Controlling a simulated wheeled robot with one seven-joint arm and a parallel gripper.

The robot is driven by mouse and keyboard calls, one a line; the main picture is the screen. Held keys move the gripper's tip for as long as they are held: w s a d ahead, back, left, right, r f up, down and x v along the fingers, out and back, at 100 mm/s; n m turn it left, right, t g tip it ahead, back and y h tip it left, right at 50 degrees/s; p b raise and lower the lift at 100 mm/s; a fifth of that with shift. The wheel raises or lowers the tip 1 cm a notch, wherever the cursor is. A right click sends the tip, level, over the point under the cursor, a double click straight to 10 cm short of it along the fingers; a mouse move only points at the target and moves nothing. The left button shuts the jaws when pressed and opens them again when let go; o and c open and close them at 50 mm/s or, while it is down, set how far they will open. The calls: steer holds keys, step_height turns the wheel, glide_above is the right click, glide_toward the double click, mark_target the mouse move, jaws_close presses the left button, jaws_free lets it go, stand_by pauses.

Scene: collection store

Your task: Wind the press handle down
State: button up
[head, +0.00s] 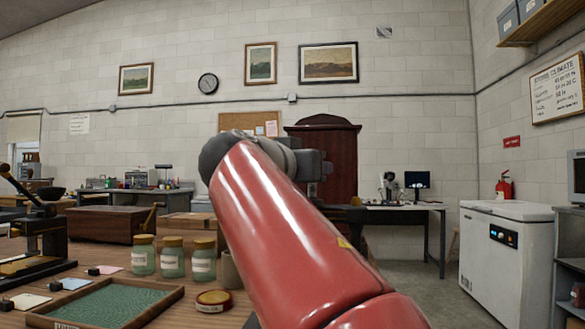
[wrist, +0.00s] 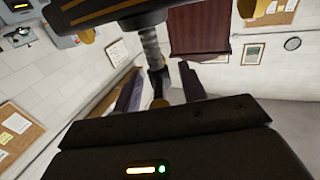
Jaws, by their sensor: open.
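In the wrist view, the press shows as a dark threaded screw (wrist: 150,42) beneath a black body with gold lines (wrist: 110,10); the view looks upside down. My gripper (wrist: 159,72) is open, one finger on each side of the bar, with no clear contact visible. In the head view, my arm hides the fingers and most of the press; a dark part (head: 346,213) right of the arm may belong to it.
Another black device with a lever (head: 45,215) stands at the left of the wooden table. Several labelled glass jars (head: 173,260), a green-lined tray (head: 110,305) and a small tin (head: 213,300) sit nearby. A white chest freezer (head: 505,255) stands at the right.

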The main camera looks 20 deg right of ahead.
jaws_close()
steer(key=shift+w+a+m+g+p, duration=0.1)
steer(key=shift+m+g+p, duration=0.2)
steer(key=shift+g, duration=0.1)
steer(key=m+g+h+p, duration=0.2)
steer(key=g+p, duration=0.1)
steer(key=shift+w+a+r+g, duration=0.1)
steer(key=shift+w+r+g, duration=0.1)
steer(key=shift+g, duration=0.1)
steer(key=m+g+h+p, duration=0.1)
steer(key=m+g+p, duration=0.3)
steer(key=g, duration=0.1)
steer(key=shift+w+g, duration=0.15)
steer(key=shift+g, duration=0.15)
steer(key=m+g+p, duration=0.1)
steer(key=m+g, duration=0.1)
steer(key=g, duration=0.1)
steer(key=m+g, duration=0.2)
steer(key=g, duration=0.1)
steer(key=shift+w+f+p, duration=0.1)
steer(key=shift+f+p, duration=0.05)
steer(key=shift+p, duration=0.25)
steer(key=shift+w+f+m+g+y, duration=0.1)
steer(key=shift+m+g+y, duration=1.25)
steer(key=shift+g, duration=0.75)
steer(key=shift+m+g, duration=0.4)
steer(key=shift+m, duration=0.05)
